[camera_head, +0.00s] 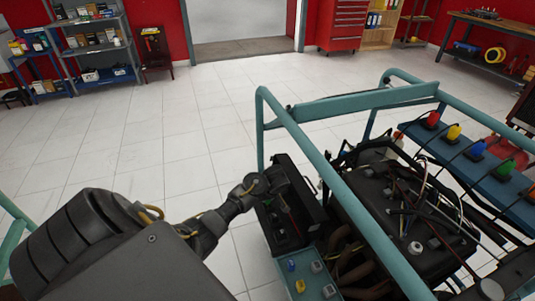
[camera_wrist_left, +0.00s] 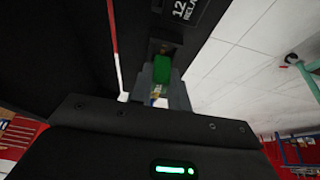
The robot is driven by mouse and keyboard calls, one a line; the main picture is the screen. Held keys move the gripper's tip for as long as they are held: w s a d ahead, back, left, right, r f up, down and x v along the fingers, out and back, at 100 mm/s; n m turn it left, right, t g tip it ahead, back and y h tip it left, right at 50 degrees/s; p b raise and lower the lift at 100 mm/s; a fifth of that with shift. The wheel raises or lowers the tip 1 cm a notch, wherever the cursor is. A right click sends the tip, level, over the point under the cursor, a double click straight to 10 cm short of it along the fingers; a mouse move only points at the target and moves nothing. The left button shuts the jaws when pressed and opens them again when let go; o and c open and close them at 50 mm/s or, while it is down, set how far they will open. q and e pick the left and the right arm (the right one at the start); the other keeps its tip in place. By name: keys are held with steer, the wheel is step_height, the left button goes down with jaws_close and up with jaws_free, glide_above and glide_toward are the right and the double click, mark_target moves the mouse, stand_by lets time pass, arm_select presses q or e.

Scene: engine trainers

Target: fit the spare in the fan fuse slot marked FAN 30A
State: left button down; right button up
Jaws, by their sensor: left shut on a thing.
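My left gripper (camera_head: 262,187) reaches in from the left to the black fuse box (camera_head: 293,190) on the engine trainer. In the left wrist view, the left gripper (camera_wrist_left: 162,88) is shut on a green fuse (camera_wrist_left: 162,68), which I take for the spare. The fuse's far end is at a dark recess in the black box face; I cannot tell how deep it sits. Printed white lettering (camera_wrist_left: 186,10), partly cut off, shows above it. The mark FAN 30A is not readable in either view. My right gripper is not in view.
Teal frame tubes (camera_head: 335,185) cross over the engine (camera_head: 405,205), close right of the box. Hoses and wires crowd the engine. A teal panel (camera_head: 301,286) with small blue and grey parts lies below the box. The tiled floor (camera_head: 150,150) to the left is clear.

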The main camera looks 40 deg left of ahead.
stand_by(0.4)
arm_select(q)
steer(key=shift+s+d+p, duration=0.1)
steer(key=shift+d+p, duration=0.1)
steer(key=shift+p, duration=0.15)
steer(key=shift+f, duration=0.1)
stand_by(0.4)
steer(key=shift+p, duration=0.3)
stand_by(0.5)
steer(key=shift+p, duration=0.35)
steer(key=shift+f+b, duration=0.5)
steer(key=shift+f, duration=0.2)
stand_by(1.0)
